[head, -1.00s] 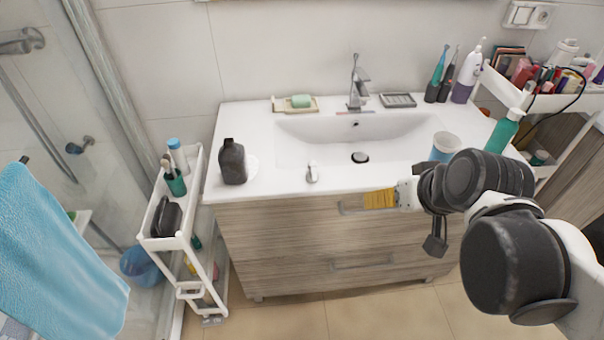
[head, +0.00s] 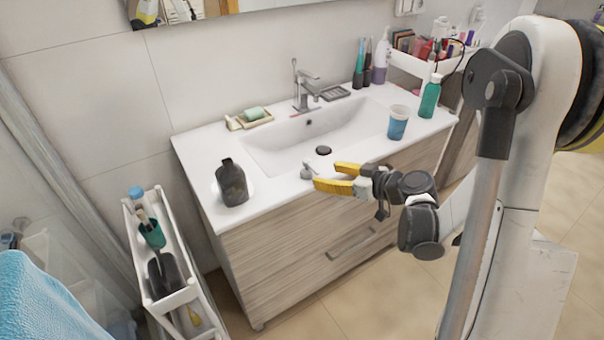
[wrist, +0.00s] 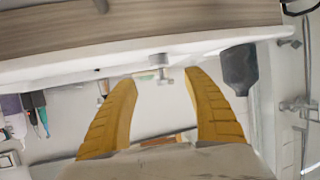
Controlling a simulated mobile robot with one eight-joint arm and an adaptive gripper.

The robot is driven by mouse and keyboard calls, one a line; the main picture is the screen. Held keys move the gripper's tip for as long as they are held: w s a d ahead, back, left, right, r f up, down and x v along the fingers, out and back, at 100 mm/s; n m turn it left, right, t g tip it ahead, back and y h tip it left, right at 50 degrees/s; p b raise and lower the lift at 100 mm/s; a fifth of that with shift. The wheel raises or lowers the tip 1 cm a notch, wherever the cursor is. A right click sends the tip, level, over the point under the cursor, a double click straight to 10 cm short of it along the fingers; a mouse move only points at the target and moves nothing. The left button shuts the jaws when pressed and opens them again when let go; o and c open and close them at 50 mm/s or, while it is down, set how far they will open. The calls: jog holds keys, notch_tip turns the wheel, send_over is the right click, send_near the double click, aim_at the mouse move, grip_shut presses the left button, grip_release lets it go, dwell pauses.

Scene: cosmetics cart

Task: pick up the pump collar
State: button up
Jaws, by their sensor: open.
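The pump collar (head: 308,170) is a small pale piece with a short stem, standing at the front edge of the white counter (head: 285,192). In the wrist view the collar (wrist: 159,64) shows ahead, roughly midway between my yellow fingers. My gripper (head: 326,176) is open and empty, at the counter's front edge just right of the collar. The wrist view shows both fingers of my gripper (wrist: 160,79) spread apart. I cannot tell whether either fingertip touches the collar.
A dark bottle (head: 232,183) stands left on the counter. A blue-and-white cup (head: 398,124) and a green bottle (head: 430,97) stand right. The sink (head: 300,135) lies behind the collar. A narrow white cart (head: 178,303) stands left of the vanity.

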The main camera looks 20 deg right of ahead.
aim_at(309, 171)
jog(key=x, duration=0.3)
jog(key=shift+d+f+b, duration=0.1)
jog(key=shift+f+b, duration=0.05)
jog(key=shift+b, duration=0.15)
jog(key=b+x, duration=0.2)
jog(key=x, duration=0.3)
jog(key=shift+w+a+f, duration=0.1)
jog(key=shift+w+a, duration=0.2)
jog(key=shift+s, duration=0.1)
jog(key=shift+c, duration=0.5)
jog(key=c, duration=1.1)
